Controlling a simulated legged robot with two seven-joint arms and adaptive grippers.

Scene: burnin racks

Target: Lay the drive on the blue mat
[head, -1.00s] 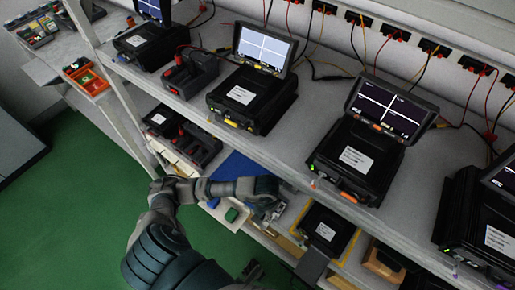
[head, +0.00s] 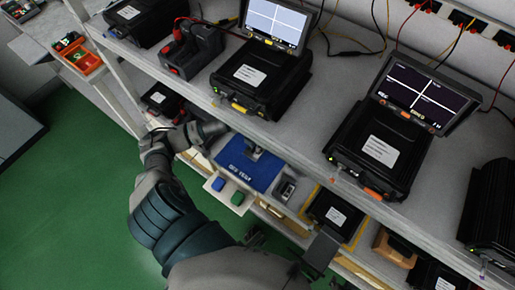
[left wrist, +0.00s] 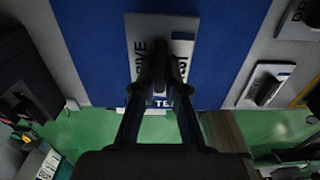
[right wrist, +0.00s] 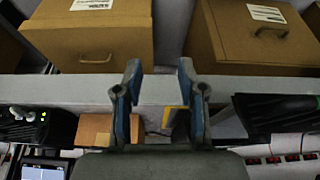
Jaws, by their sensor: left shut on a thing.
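The blue mat (head: 232,171) with white lettering lies on the lower shelf. My left gripper (head: 254,153) is over the mat's upper part in the head view. In the left wrist view, its fingers (left wrist: 160,62) are shut on the drive (left wrist: 142,32), a grey block with dark lettering. The drive is over the blue mat (left wrist: 90,50); I cannot tell whether it touches the mat. My right gripper (right wrist: 160,95) is open and empty in the right wrist view, facing brown boxes.
A small silver-and-dark unit (head: 286,188) sits right of the mat. A white tray (head: 222,198) with blue and green pieces stands in front. The upper shelf (head: 290,135) with black testers (head: 262,75) overhangs behind. A black device (head: 333,213) lies in a yellow outline.

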